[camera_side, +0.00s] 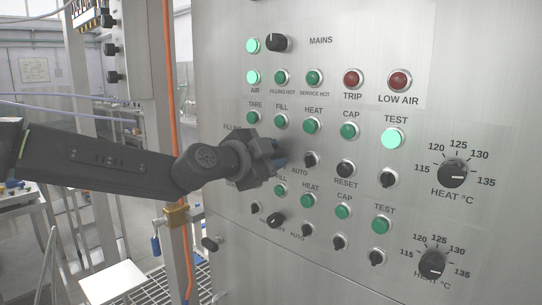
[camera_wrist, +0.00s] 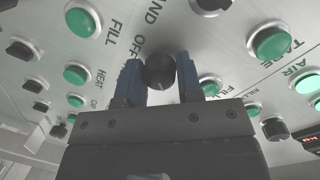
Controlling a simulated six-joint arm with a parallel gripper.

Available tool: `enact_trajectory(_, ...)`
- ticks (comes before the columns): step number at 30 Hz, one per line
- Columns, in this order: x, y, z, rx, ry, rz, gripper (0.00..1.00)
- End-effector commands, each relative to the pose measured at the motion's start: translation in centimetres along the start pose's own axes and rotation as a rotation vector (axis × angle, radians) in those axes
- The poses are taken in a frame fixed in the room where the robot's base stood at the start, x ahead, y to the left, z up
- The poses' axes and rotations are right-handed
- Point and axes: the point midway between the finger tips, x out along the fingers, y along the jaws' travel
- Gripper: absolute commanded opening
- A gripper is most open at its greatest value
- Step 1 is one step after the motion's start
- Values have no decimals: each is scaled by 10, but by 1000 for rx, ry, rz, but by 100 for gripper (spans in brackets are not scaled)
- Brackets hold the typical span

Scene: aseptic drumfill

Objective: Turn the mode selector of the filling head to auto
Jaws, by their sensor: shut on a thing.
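The mode selector is a round black knob (camera_wrist: 160,70), seen in the wrist view beside lettering that reads "AND OFF" in part. My gripper (camera_wrist: 158,62) has its two blue fingers on either side of this knob and is shut on it. In the side view my gripper (camera_side: 279,158) is against the steel panel, just left of an "AUTO" label, and hides the knob.
The steel panel (camera_side: 470,60) carries rows of green buttons. Small black knobs (camera_side: 310,160) sit close right of my gripper, and a lower selector (camera_side: 277,219) sits below it. Large heat dials (camera_side: 456,173) are at the right. An orange pipe (camera_side: 170,100) runs behind my arm.

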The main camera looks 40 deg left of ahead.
Motion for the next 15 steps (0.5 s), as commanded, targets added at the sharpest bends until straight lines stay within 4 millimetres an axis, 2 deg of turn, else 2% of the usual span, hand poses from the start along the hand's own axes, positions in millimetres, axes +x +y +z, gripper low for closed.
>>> enact_trajectory(1,0,0,-1,3,2,0,34)
enact_trajectory(9,0,0,0,2,1,0,58)
enact_trajectory(15,0,0,0,1,1,0,58)
